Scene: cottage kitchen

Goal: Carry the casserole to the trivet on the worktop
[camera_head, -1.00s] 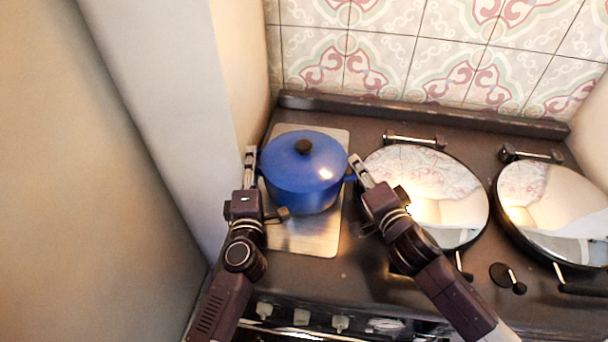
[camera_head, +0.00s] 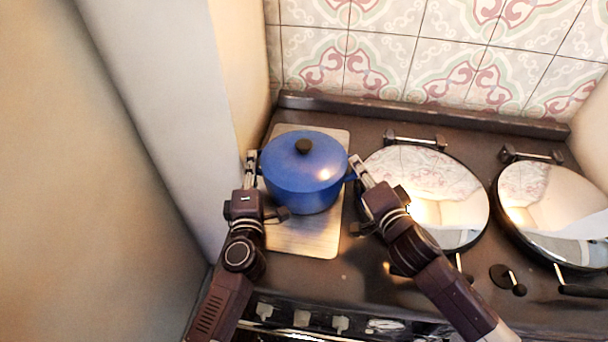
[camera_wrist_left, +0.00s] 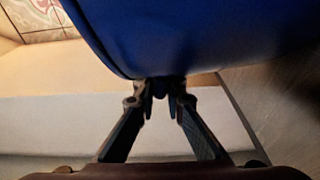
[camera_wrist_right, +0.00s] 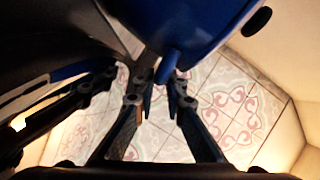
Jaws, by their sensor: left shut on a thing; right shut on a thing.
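The blue casserole (camera_head: 303,180), lid on with a dark knob, is upright over the silvery plate (camera_head: 305,240) at the left of the stove. I cannot tell whether it touches the plate. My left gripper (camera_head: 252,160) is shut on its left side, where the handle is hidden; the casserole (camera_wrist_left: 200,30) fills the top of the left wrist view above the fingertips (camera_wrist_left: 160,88). My right gripper (camera_head: 355,165) is shut on its right handle; in the right wrist view the blue handle (camera_wrist_right: 168,66) meets the fingertips (camera_wrist_right: 160,85). No trivet is in view.
Two round shiny hob lids (camera_head: 430,190) and (camera_head: 550,205) lie to the right, the nearer one close to my right gripper. A wall (camera_head: 240,70) stands close on the left. A tiled wall (camera_head: 440,50) is behind. Knobs (camera_head: 302,318) line the stove front.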

